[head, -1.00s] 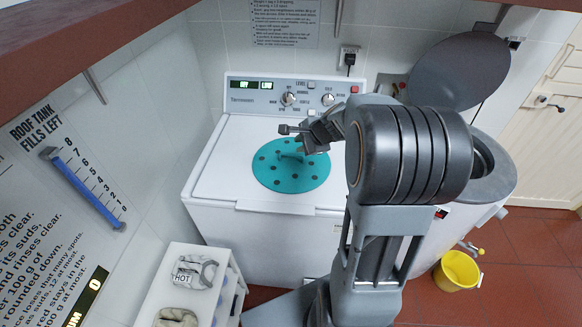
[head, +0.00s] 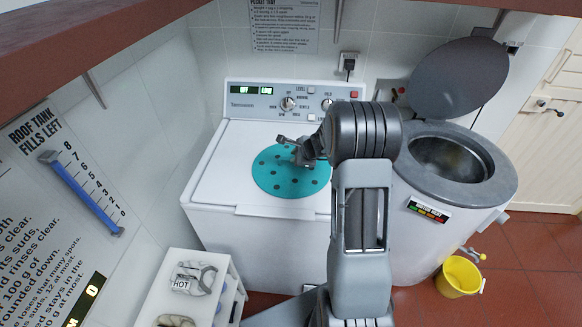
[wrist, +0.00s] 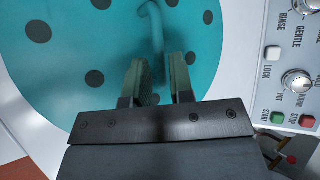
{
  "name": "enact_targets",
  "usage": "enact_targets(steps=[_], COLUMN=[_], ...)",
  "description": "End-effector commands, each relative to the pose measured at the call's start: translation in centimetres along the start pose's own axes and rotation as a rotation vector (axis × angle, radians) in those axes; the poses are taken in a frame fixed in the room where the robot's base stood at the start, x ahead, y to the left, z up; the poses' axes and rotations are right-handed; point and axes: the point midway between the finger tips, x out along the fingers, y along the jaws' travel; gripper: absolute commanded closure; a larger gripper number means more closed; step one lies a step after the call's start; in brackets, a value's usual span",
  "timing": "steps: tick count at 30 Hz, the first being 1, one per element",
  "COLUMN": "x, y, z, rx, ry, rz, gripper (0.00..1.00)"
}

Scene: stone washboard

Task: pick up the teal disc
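The teal disc (head: 275,181) lies flat on the top of the white washing machine and has dark round spots. It fills much of the wrist view (wrist: 75,75), where its raised teal handle (wrist: 156,28) runs down toward the gap between my fingers. My gripper (wrist: 159,72) is open, with a clear gap between its fingers and the handle's near end in line with that gap. I cannot tell whether the fingers are level with the handle or above it. In the head view my gripper (head: 290,142) is over the disc's far part, and the arm hides the handle.
The white washing machine (head: 225,165) has a control panel (head: 290,98) with knobs and buttons at its back. A grey-topped round tub (head: 455,200) with its lid (head: 460,80) raised stands at right. A yellow bucket (head: 459,276) is on the floor. A white shelf unit (head: 190,290) stands at front left.

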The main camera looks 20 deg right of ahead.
Motion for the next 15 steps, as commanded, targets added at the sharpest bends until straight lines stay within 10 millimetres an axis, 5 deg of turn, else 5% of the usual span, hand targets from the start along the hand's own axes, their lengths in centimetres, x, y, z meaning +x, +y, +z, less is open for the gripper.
enact_targets(steps=[6, 15], x=[3.0, 4.1], y=[0.1, 0.1], z=[0.1, 0.0], rx=[0.0, 0.001], ry=[0.0, 0.0], rz=[0.003, 0.0], gripper=[0.78, 0.78])
